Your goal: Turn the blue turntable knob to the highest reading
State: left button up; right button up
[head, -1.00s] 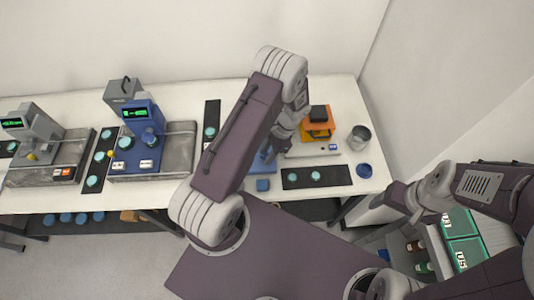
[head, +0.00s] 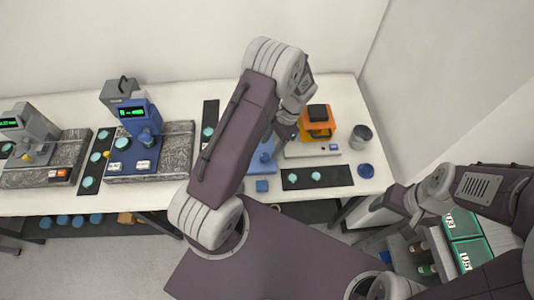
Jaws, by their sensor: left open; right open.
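A blue fixture (head: 262,160) lies on the table beside a pale grey base, partly hidden behind my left arm. A small blue block (head: 262,186) sits in front of it. My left gripper (head: 281,141) is open, close above the right side of the blue fixture; its fingertips are small and partly hidden by my arm. I cannot make out the turntable knob itself there. A blue instrument (head: 135,118) with a green lit display stands further left, its reading too small to read. My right arm is at the right; its gripper cannot be made out.
A grey instrument (head: 40,128) stands at the far left. Dark strips with teal discs (head: 316,177) lie between. Green-labelled bins (head: 465,235) stand lower right.

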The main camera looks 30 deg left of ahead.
pick_arm(q)
jog(key=shift+v, duration=2)
jog(key=shift+s, duration=0.1)
